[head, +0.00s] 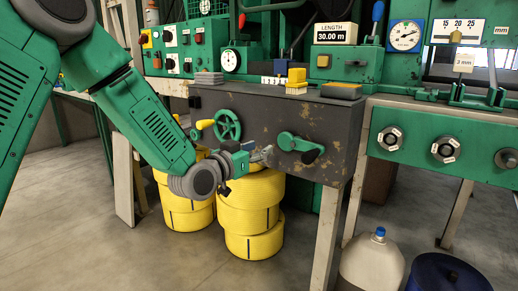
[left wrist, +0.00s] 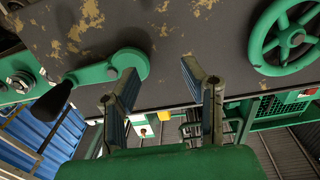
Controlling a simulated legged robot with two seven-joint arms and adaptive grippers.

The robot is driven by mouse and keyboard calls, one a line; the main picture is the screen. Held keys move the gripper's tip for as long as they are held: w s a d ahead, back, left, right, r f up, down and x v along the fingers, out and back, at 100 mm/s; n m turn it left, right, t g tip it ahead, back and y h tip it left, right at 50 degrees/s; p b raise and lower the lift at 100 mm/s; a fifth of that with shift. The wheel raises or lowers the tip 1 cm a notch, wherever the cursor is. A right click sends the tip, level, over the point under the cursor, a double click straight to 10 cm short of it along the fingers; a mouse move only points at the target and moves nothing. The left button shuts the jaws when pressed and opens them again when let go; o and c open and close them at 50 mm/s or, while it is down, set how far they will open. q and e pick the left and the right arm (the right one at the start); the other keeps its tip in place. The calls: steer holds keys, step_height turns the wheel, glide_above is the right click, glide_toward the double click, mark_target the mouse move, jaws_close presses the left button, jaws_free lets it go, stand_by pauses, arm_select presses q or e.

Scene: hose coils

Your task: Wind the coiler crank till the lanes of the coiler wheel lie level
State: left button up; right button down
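A green crank (head: 298,143) with a dark handle sits on the front of a worn dark-grey cabinet (head: 345,125). It also shows in the left wrist view (left wrist: 95,72), with its black handle at the left. A green spoked wheel (head: 228,125) is on the same front, left of the crank; it shows at the right in the left wrist view (left wrist: 285,38). I cannot tell lanes on it. My left gripper (head: 264,154) is open and empty in front of the cabinet, between wheel and crank. In the left wrist view its fingers (left wrist: 160,72) stand apart, the left one overlapping the crank's rounded end.
Yellow hose coils (head: 252,208) are stacked on the floor under the cabinet. A yellow-tipped handle (head: 205,124) is beside the wheel. A yellow block (head: 296,77) is on the cabinet top. A green panel with knobs (head: 443,148) is at right, with a jug (head: 372,265) below.

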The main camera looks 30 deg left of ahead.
mark_target(306, 160)
arm_select(q)
steer(key=d+f+b, duration=0.5)
steer(key=d+f, duration=0.1)
steer(key=d, duration=0.1)
steer(key=shift+s+d+r+p, duration=0.2)
steer(key=shift+d+r+p, duration=0.85)
steer(key=shift+d+r, duration=0.15)
steer(key=shift+s+d+r+p, duration=0.2)
steer(key=shift+d+r+p, duration=0.85)
steer(key=shift+r+p, duration=0.1)
steer(key=shift+s+d+r+p, duration=0.2)
steer(key=shift+d+r+p, duration=0.8)
steer(key=shift+d+r, duration=0.2)
steer(key=shift+c, duration=0.5)
jaws_close()
